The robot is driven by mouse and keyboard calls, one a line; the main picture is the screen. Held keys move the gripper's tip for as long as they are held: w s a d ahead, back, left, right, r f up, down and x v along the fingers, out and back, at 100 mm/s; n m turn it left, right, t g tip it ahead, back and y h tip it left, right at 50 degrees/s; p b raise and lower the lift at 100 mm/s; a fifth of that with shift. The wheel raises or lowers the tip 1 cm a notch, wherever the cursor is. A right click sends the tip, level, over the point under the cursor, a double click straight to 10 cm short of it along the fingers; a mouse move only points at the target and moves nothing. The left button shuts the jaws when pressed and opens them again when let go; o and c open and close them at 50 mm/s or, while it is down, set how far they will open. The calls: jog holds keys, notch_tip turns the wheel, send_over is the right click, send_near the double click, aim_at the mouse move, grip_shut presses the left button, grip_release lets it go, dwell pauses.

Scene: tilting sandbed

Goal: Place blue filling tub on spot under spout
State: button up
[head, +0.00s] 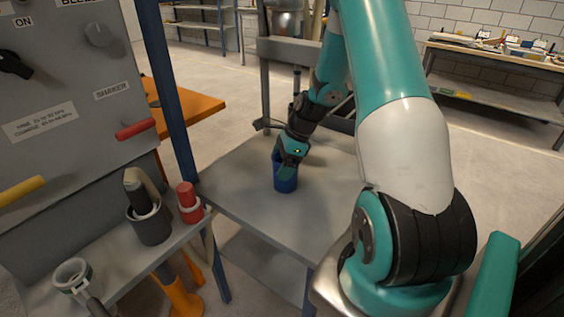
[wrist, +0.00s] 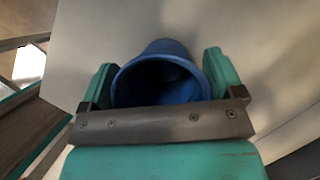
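The blue filling tub (head: 286,184) is upright at the grey table top (head: 325,215) in the head view, below my gripper (head: 288,155). I cannot tell whether its base touches the table. In the wrist view the open mouth of the tub (wrist: 163,82) faces the camera, and its inside looks empty. The two green fingers of my gripper (wrist: 162,85) stand against opposite sides of the tub, shut on it. I cannot make out a marked spot or a clear spout over the tub.
A grey panel (head: 60,100) with knobs and red and yellow handles stands at the left. A side shelf (head: 120,265) below it holds a dark grey cup (head: 150,226) and a red-topped item (head: 189,203). A blue post (head: 172,95) rises beside the table. The table's front is clear.

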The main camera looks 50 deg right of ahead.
jog(key=shift+o, duration=0.8)
jog(key=shift+r, duration=0.25)
jog(key=v, duration=1.2)
